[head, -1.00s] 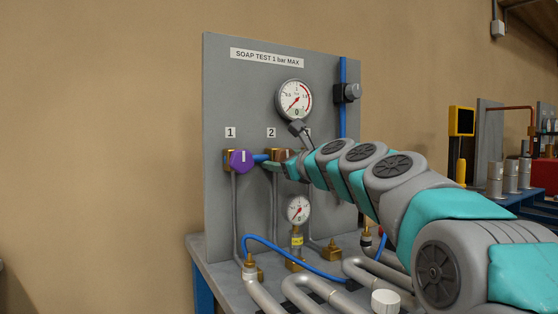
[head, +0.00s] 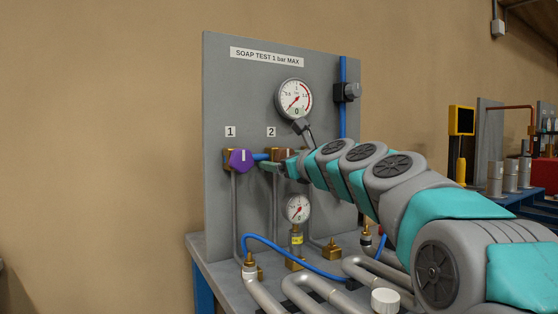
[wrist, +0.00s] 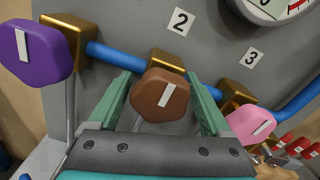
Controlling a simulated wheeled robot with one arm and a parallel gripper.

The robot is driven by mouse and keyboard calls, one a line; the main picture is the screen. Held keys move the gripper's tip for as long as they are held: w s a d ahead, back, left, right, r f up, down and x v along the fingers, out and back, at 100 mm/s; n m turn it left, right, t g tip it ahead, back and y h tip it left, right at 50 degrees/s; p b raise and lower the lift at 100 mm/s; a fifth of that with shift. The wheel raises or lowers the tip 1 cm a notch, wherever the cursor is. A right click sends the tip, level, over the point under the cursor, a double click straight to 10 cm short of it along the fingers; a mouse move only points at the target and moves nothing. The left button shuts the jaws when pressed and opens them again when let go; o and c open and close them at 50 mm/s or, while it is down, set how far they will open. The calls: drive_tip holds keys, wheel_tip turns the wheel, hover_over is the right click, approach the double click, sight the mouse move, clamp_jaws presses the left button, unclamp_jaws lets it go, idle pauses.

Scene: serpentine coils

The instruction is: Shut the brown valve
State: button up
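The brown valve knob (wrist: 160,95) is a faceted knob with a white bar, under label 2 in the wrist view. Its bar leans, with its upper end to the right. My gripper (wrist: 162,90) is open, with one green finger on each side of the knob. The fingers look close to the knob's sides, but I cannot tell whether they touch. Behind the knob is its brass body (wrist: 168,66) on the grey panel. In the head view my gripper (head: 282,165) is at the panel and the brown knob (head: 283,154) is mostly hidden by it.
A purple knob (wrist: 38,50) is on the left and a pink knob (wrist: 250,124) on the right, near my fingers. A blue pipe (wrist: 115,57) runs behind. Gauges (head: 293,98) are on the panel; bent grey pipes (head: 315,292) lie on the bench below.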

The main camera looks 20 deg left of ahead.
drive_tip(key=shift+o, duration=0.5)
drive_tip(key=shift+d, duration=0.1)
drive_tip(key=shift+b+v, duration=0.5)
drive_tip(key=shift+v, duration=3.35)
drive_tip(key=shift+s, duration=0.1)
